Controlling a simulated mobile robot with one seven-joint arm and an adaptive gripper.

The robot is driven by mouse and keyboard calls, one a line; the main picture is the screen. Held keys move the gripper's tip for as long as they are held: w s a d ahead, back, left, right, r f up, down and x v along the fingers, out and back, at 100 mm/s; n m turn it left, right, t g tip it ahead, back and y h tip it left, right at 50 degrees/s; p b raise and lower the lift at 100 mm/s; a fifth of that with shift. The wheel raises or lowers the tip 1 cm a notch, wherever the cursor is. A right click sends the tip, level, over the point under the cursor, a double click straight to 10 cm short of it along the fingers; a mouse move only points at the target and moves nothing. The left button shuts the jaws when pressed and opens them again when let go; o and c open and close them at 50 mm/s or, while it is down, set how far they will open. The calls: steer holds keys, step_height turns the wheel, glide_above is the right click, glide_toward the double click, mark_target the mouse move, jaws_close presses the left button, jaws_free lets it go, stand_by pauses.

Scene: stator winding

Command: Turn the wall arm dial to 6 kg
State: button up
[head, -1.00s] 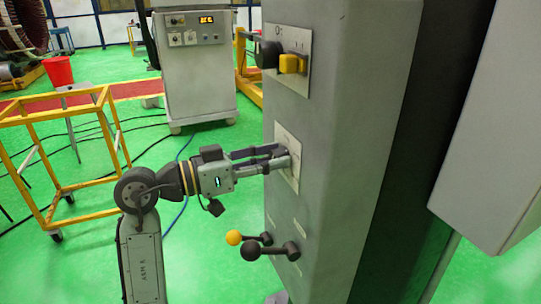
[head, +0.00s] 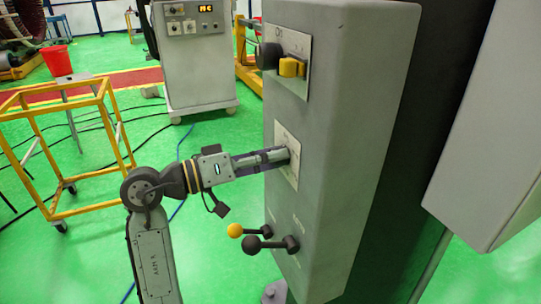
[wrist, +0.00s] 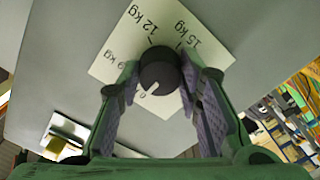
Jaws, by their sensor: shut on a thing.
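The wall arm dial (wrist: 157,69) is a dark round knob on a pale scale plate (wrist: 196,38) fixed to the grey column. My gripper (wrist: 162,82) is shut on the dial, one finger on each side. In the head view my gripper (head: 284,156) reaches the plate (head: 291,178) from the left and hides the knob.
Above on the column (head: 335,130) is a plate with a black knob and a yellow switch (head: 291,67). Below are two levers, one yellow-tipped (head: 235,231), one black (head: 251,245). A yellow frame cart (head: 108,135) stands left. A grey box (head: 495,130) is at right.

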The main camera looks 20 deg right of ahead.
steer(key=shift+w, duration=0.1)
steer(key=o, duration=1.1)
steer(key=shift+a, duration=0.1)
steer(key=a, duration=1.2)
steer(key=shift+s, duration=0.25)
steer(key=shift+w, duration=0.1)
